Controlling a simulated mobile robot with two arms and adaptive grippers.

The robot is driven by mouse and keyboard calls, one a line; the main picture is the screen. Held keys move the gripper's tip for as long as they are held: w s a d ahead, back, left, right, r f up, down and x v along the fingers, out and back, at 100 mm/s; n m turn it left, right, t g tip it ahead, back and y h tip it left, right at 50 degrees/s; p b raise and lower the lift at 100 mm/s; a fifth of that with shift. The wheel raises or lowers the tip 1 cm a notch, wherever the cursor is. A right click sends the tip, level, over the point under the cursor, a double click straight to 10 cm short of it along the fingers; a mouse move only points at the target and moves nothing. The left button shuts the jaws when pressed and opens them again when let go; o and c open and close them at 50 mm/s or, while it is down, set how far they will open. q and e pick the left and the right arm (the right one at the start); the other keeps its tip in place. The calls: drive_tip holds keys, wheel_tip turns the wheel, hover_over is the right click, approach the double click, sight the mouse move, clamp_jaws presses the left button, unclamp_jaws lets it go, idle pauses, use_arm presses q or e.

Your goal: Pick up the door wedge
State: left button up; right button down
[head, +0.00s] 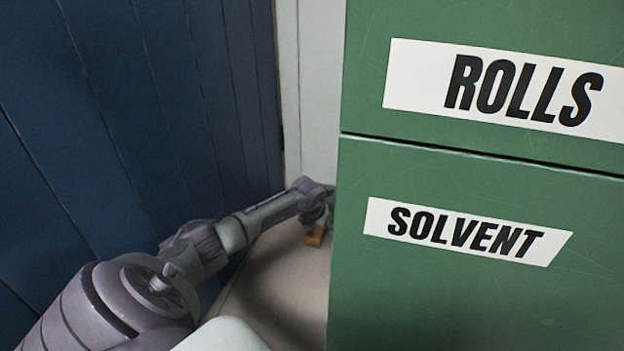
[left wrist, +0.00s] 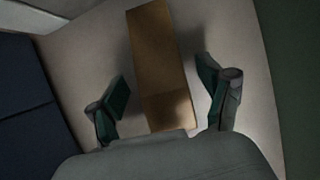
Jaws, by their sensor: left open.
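The door wedge is a brown, wood-coloured block. In the left wrist view the wedge (left wrist: 155,55) lies on the pale floor and its near end is between the two fingers. My left gripper (left wrist: 165,88) is open, with one finger on each side of the wedge and a gap showing on both sides. In the head view only a small part of the wedge (head: 315,236) shows, below my left gripper (head: 322,212), beside the green cabinet's edge. The cabinet hides part of the gripper there. My right gripper is not in view.
A green cabinet (head: 450,300) with drawers labelled ROLLS and SOLVENT fills the right side. A dark blue panelled wall (head: 130,120) stands on the left. A pale wall (head: 318,90) closes the back. A narrow strip of pale floor (head: 285,285) lies between them.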

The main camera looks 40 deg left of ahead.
use_arm(q)
drive_tip(key=shift+w, duration=0.1)
drive_tip(key=c, duration=1.3)
